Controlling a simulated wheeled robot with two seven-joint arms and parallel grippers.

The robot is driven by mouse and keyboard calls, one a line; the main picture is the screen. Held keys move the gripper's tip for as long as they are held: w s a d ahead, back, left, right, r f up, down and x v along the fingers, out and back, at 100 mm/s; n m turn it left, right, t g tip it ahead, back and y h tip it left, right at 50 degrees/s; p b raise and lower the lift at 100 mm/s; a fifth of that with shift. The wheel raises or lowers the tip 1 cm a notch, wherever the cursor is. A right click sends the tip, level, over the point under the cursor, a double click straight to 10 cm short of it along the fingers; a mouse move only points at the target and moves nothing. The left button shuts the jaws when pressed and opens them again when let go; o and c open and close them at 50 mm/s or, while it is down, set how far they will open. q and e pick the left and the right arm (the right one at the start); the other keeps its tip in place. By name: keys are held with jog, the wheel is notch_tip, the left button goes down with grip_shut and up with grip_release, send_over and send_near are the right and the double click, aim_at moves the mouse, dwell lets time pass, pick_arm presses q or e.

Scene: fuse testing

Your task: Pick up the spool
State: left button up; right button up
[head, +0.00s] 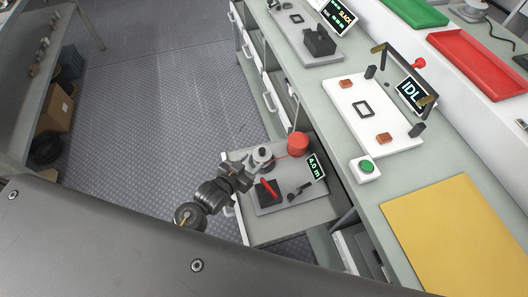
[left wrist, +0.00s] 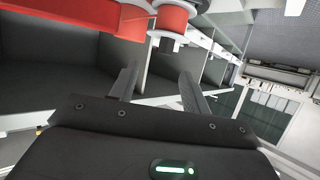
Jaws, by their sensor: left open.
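The red spool (head: 298,143) stands at the back of the grey plate on an open drawer, with a thin red line running left from it. A red cylinder with a grey hub, which looks like the spool (left wrist: 172,18), shows at the top of the left wrist view, beyond the fingers. My left gripper (head: 240,170) is left of the spool, near a grey-white round part (head: 263,155). Its two fingers (left wrist: 160,84) are apart with nothing between them. My right gripper is not in view.
The plate (head: 285,203) also holds a black block with a red lever (head: 269,188) and a display reading 4.0 m (head: 315,167). The bench right of the drawer carries a white test board (head: 375,120), a green button (head: 366,167) and a yellow mat (head: 455,235). The floor at left is clear.

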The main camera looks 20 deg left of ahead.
aim_at(261, 151)
pick_arm(q)
jog(key=x, duration=0.4)
jog(key=shift+w+a+f, duration=0.15)
jog(key=shift+a, duration=0.2)
jog(key=shift+w+d+f, duration=0.1)
jog(key=shift+w, duration=0.2)
jog(key=shift+w+f, duration=0.1)
jog(key=shift+w+d, duration=0.1)
jog(key=shift+w, duration=0.15)
jog(key=x, duration=0.4)
jog(key=shift+w+d+f, duration=0.1)
jog(key=shift+w+f, duration=0.1)
jog(key=shift+w, duration=0.1)
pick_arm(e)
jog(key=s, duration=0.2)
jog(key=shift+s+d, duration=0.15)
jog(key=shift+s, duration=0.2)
